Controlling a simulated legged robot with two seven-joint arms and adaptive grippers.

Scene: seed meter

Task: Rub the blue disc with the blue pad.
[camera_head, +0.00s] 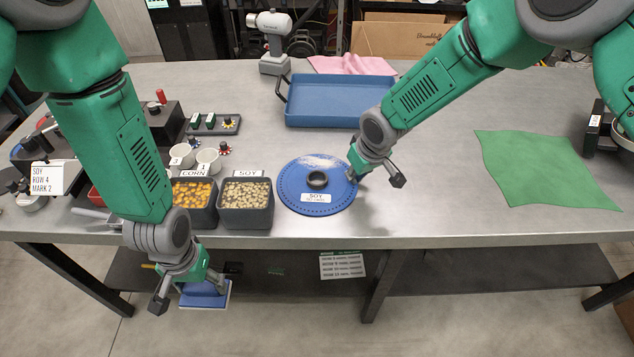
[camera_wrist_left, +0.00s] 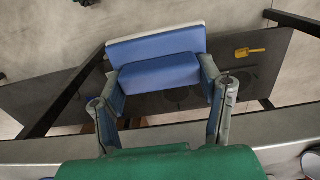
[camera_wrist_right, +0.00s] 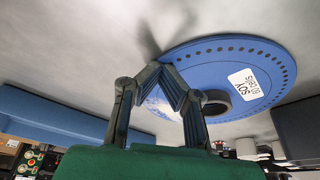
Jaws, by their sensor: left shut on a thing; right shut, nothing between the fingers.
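The blue disc (camera_head: 330,205) lies flat on the table, with a dark ring hub (camera_head: 317,180), a SOY label (camera_head: 316,197) and a pale dusty patch (camera_head: 322,162) at its far side. My right gripper (camera_head: 376,178) is shut and empty at the disc's right edge; whether it touches the disc I cannot tell. The disc also shows beyond its fingers (camera_wrist_right: 176,92) in the right wrist view. The blue pad (camera_head: 205,296) has a white face layer. My left gripper (camera_wrist_left: 162,95) is shut on the pad (camera_wrist_left: 158,72), in front of the table's near edge.
Bins of corn (camera_head: 195,194) and soy seed (camera_head: 246,197) stand left of the disc. A blue tray (camera_head: 335,121) lies behind it and a green cloth (camera_head: 540,170) to the right. Small cups (camera_head: 208,160) and devices crowd the left. The table between disc and cloth is clear.

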